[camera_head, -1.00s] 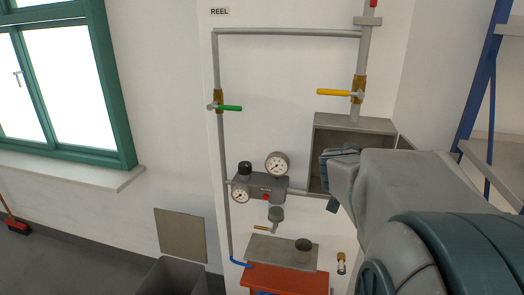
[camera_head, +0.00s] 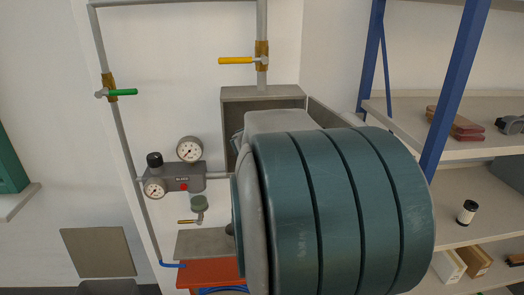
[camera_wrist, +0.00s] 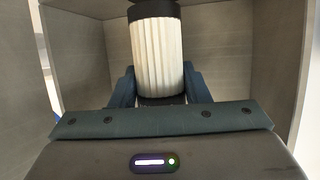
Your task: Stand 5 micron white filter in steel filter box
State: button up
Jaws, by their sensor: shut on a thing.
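The white filter (camera_wrist: 157,55) is a pleated cylinder with black end caps, upright in the wrist view. My gripper (camera_wrist: 160,90) is shut on it, with a blue finger on each side of its lower part. Grey walls of the steel filter box (camera_wrist: 85,60) surround the filter and fingers. Whether the filter's base touches the box floor cannot be told. In the head view the steel filter box (camera_head: 262,94) is on the wall with its door open to the right. My arm hides most of its opening, the gripper and the held filter.
Gauges and a regulator (camera_head: 184,177) sit left of the box, with a yellow-handled valve (camera_head: 237,61) above. A red bench (camera_head: 209,273) is below. Shelves (camera_head: 480,190) at the right hold a white cylinder with black ends (camera_head: 467,212) and small boxes (camera_head: 474,261).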

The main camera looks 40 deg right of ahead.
jog(key=shift+f+b, duration=0.35)
jog(key=shift+f, duration=0.35)
jog(key=shift+w+d, duration=0.1)
jog(key=shift+d, duration=0.1)
jog(key=shift+w, duration=0.35)
jog(key=shift+s, duration=0.1)
jog(key=shift+f, duration=0.1)
jog(key=shift+f+b, duration=0.15)
jog(key=shift+b, duration=0.2)
jog(key=o, duration=1)
jog(key=shift+r, duration=0.2)
